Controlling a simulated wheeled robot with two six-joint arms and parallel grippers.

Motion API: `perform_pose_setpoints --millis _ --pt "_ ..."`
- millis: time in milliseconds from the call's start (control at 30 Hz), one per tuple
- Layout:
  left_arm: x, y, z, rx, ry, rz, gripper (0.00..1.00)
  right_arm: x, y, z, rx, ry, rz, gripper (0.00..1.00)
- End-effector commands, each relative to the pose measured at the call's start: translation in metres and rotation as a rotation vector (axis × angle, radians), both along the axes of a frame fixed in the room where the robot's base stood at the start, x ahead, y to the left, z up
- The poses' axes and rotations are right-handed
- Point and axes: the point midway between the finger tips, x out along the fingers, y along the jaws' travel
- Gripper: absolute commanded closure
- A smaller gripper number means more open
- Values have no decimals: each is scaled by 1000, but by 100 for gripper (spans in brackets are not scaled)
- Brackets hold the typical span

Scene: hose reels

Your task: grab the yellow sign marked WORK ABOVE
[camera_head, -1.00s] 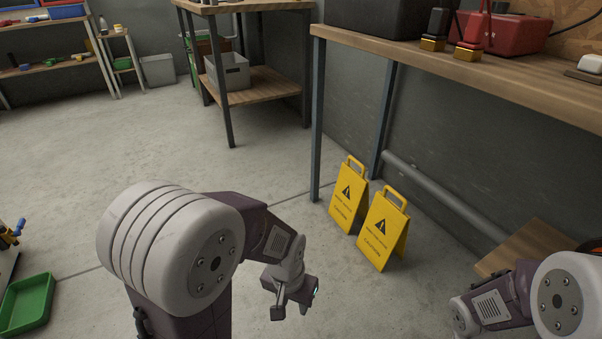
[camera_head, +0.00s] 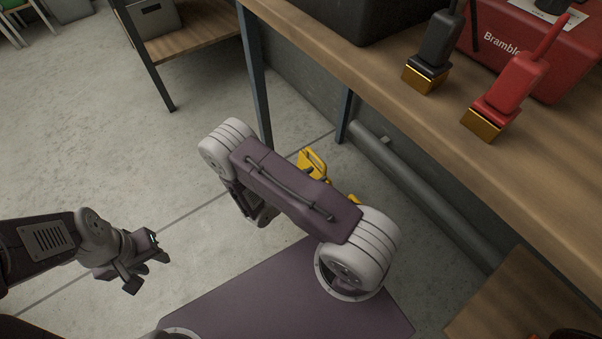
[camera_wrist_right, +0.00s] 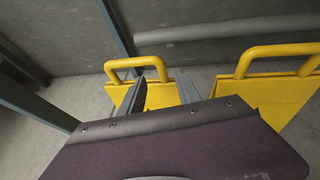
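Two yellow folding signs stand on the floor by the bench. In the head view my right arm hides most of them; the handle of the left sign (camera_head: 313,161) and a bit of the right sign (camera_head: 353,199) show. In the right wrist view the left sign (camera_wrist_right: 160,95) is just ahead of my right gripper (camera_wrist_right: 163,80), and the right sign (camera_wrist_right: 276,94) is to the right. The right fingers are apart, in front of the left sign near its handle; contact cannot be told. No lettering is legible. My left gripper (camera_head: 149,270) is open and empty over the floor.
A wooden bench (camera_head: 430,125) with metal legs overhangs the signs, bearing a red box (camera_head: 535,50) and black and red tools. A grey pipe (camera_head: 420,185) runs along the wall behind. A low wooden shelf (camera_head: 510,305) is at the lower right.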

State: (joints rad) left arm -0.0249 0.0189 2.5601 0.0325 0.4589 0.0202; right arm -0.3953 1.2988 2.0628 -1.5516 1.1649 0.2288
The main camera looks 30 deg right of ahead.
Motion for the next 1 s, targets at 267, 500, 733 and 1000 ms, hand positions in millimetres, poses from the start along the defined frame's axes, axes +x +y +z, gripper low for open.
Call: perform_pose_setpoints --millis 267,500,733,1000 --pt "0 0 -22 0 0 0 64 8 -31 -16 1 -1 -5 60" --pt "0 0 -43 0 0 0 64 14 -57 -31 1 -1 -11 60" --pt "0 0 -53 0 0 0 64 21 -79 -35 1 -1 -6 60" --pt "0 0 -52 0 0 0 64 21 -78 -34 1 -1 -5 85"
